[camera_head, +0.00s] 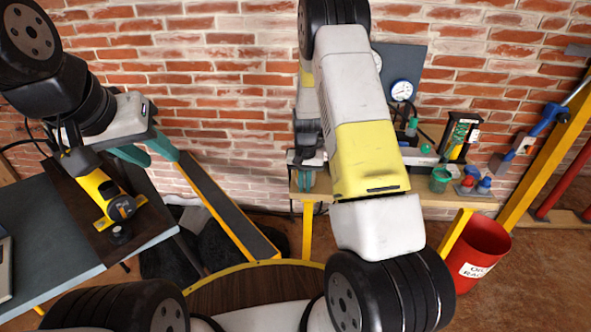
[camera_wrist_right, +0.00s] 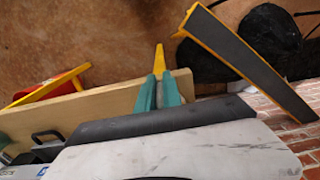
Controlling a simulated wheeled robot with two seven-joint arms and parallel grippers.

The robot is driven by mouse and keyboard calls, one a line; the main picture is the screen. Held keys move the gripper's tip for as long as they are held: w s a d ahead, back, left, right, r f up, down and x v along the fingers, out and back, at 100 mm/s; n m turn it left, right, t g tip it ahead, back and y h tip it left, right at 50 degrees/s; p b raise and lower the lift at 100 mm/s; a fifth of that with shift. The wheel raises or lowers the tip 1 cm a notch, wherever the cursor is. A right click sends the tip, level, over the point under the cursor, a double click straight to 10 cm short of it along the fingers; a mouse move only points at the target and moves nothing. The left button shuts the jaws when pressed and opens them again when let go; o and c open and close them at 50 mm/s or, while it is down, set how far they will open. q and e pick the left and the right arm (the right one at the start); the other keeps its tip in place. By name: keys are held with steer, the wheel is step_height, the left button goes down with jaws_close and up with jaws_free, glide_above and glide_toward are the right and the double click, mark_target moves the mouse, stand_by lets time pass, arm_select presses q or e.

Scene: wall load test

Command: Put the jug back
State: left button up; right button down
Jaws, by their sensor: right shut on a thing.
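I cannot tell for sure which thing is the jug. A small green open container (camera_head: 440,178) stands at the right part of the wooden bench (camera_head: 425,190), a green bottle (camera_head: 412,127) behind it to the left. My right gripper (camera_head: 305,181) is at the bench's left end, its teal fingers nearly together. In the right wrist view the fingers (camera_wrist_right: 158,94) are close together at the wooden edge; what they hold is hidden or too small to make out. My left gripper (camera_head: 147,152) is open, its teal fingers apart and empty, beside the dark table (camera_head: 150,226).
A red bin (camera_head: 474,252) stands on the floor right of the bench. Blue-and-red items (camera_head: 475,183) sit at the bench's right end. A yellow-edged sloping board (camera_head: 226,205) lies between table and bench. A yellow tool (camera_head: 108,193) stands on the table.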

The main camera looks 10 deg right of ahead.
steer(key=c, duration=1.9)
jaws_free()
steer(key=shift+f, duration=0.15)
steer(key=shift+c, duration=0.2)
steer(key=o, duration=0.4)
steer(key=shift+o, duration=0.2)
step_height(320, 180, up, 12)
steer(key=shift+f, duration=0.1)
steer(key=s+a+r+n+t+y, duration=0.1)
steer(key=s+r+t, duration=0.1)
steer(key=s+r, duration=0.6)
steer(key=s+a+r+n+t+y, duration=0.1)
steer(key=s+r, duration=0.3)
steer(key=r, duration=0.7)
steer(key=s+a+r+n+t, duration=0.1)
steer(key=s+r+t, duration=0.2)
steer(key=s, duration=1.2)
step_height(320, 180, up, 2)
steer(key=shift+s+a+r+n, duration=0.2)
steer(key=shift+s+n, duration=0.1)
steer(key=shift+n, duration=0.1)
